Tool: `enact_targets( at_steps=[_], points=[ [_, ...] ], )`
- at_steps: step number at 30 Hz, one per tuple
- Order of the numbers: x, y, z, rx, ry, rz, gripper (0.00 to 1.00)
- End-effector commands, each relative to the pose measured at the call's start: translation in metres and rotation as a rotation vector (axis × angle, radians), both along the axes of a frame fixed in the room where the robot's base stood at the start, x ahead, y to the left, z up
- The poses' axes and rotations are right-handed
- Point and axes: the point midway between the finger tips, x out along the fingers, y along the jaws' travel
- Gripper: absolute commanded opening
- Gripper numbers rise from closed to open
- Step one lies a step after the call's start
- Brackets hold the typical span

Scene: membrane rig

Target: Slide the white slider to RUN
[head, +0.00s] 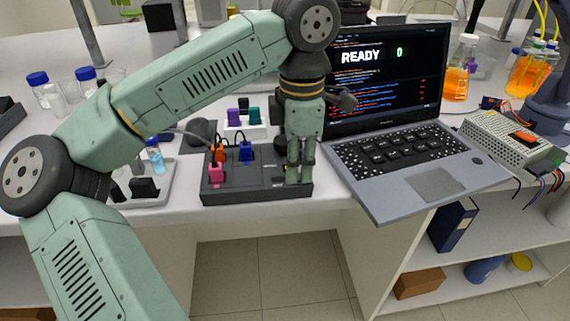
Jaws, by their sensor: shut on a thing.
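My gripper (299,174) points down at the right end of a dark grey control box (240,192) on the bench. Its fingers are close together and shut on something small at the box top. The white slider itself cannot be made out; the fingers cover that part of the box, so its position and the RUN mark are hidden. Pink, orange and blue plugs stand in the left and middle of the box. The laptop screen (385,75) behind reads READY and 0.
The open laptop (438,180) stands close to the right of my gripper and overhangs the bench edge. A light tray (155,192) with a blue-liquid vial is left of the box. A white rack (262,128) with coloured plugs stands behind. A power supply (505,140) is far right.

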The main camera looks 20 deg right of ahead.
Motion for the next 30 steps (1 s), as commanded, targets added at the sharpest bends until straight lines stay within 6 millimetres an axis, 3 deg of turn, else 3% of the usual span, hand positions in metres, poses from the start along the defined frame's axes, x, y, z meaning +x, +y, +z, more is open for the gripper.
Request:
enact_targets(
  at_steps=[4, 5, 14, 24, 30],
  points=[
    [-0.001, -0.003, 0.001, -0.011, 0.001, -0.003, 0.0],
    [-0.001, -0.003, 0.001, -0.012, 0.001, -0.003, 0.17],
    [-0.001, -0.002, 0.0, -0.009, 0.002, -0.002, 0.37],
    [0.0, -0.002, 0.003, -0.008, 0.001, -0.001, 0.37],
    [0.0, -0.002, 0.032, -0.008, -0.001, 0.0, 0.37]
  ],
)
